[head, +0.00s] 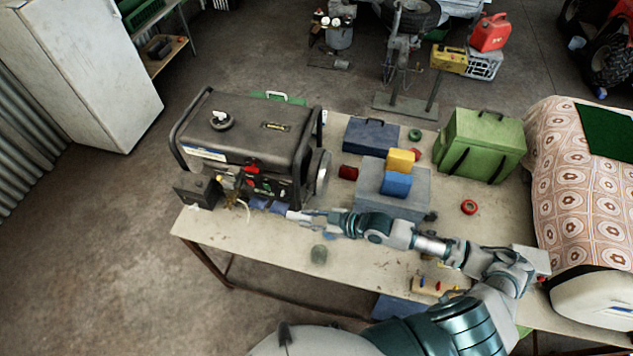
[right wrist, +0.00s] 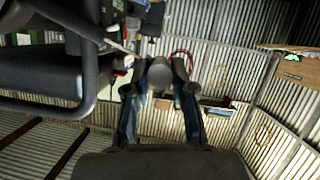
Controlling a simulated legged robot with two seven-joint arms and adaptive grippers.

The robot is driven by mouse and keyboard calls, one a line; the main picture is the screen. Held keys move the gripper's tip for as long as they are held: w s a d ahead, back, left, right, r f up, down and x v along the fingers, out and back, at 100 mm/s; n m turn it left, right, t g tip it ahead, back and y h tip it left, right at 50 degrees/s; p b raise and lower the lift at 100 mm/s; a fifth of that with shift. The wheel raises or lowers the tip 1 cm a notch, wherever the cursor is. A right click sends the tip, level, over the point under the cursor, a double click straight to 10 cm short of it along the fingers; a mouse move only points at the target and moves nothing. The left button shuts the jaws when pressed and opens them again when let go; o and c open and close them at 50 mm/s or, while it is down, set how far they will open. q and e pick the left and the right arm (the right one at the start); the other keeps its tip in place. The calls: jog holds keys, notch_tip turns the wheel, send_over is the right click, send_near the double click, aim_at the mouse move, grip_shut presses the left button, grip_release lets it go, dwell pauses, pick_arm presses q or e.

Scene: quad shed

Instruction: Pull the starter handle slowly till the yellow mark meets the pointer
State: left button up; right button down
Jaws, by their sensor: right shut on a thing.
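The dark generator (head: 245,130) stands on the left part of the bench, its front panel carrying red and green parts. My right gripper (head: 252,203) reaches in from the right, low at the generator's front. In the right wrist view, my right gripper (right wrist: 160,88) is shut on a rounded grey piece, the starter handle (right wrist: 160,74), with a finger on each side. The generator's black frame (right wrist: 88,95) is left of the fingers there. The handle is too small to make out in the head view. I cannot make out the yellow mark or pointer. My left gripper is not in view.
A small dark box (head: 197,191) stands at the bench's left end, close to my right gripper. A grey box with yellow and blue blocks (head: 393,188) and a green case (head: 482,145) stand further right. The front left of the bench top (head: 270,250) is mostly clear.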

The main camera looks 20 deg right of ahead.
jog(key=shift+s+a, duration=0.15)
jog(key=shift+s, duration=0.2)
jog(key=s+a+r, duration=0.4)
jog(key=s+a, duration=0.2)
jog(key=s, duration=0.4)
jog(key=shift+a+p, duration=0.4)
dwell(2.2)
jog(key=shift+s, duration=0.15)
